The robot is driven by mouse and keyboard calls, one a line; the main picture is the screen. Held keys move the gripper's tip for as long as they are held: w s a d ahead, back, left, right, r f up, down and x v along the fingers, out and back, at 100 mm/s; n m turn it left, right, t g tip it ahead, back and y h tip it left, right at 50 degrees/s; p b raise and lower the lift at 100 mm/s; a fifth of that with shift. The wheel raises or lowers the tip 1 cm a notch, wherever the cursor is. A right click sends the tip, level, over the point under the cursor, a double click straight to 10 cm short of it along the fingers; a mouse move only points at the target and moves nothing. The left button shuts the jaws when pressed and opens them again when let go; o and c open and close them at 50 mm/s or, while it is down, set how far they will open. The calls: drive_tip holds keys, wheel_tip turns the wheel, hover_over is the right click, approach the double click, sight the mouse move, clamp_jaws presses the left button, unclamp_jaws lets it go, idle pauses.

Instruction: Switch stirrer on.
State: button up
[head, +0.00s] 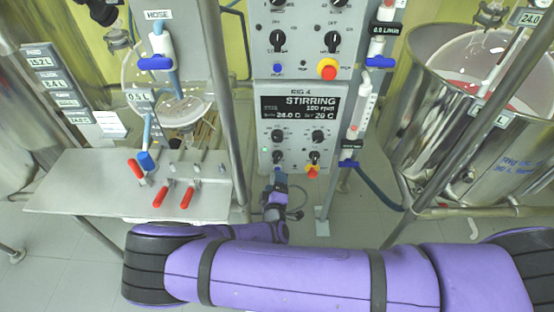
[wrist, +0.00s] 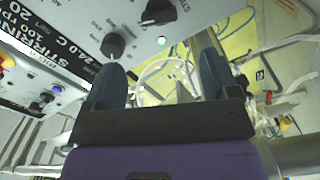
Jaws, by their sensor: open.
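The RIG 4 control panel (head: 294,88) stands at the centre of the head view. Its black display (head: 300,108) reads STIRRING, 100 rpm, with temperature values below. Under it are two upper dark knobs (head: 277,134) and two lower ones (head: 315,157). A small green light (head: 264,150) glows at the panel's left; it also shows in the wrist view (wrist: 162,40). My gripper (head: 278,178) is just below the panel's lower left. In the wrist view its fingers (wrist: 160,75) are apart and empty, near one dark knob (wrist: 115,45) and below another (wrist: 158,12), whose label is only partly readable.
A metal shelf (head: 90,185) with red-handled valves (head: 162,196) is on the left. A metal post (head: 229,100) runs close left of the panel. A large steel vessel (head: 440,140) stands right.

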sight(276, 160)
drive_tip(key=w, duration=1)
drive_tip(key=shift+w+d, duration=0.2)
drive_tip(key=shift+w, duration=0.15)
drive_tip(key=shift+c, duration=0.2)
drive_tip(key=c, duration=0.9)
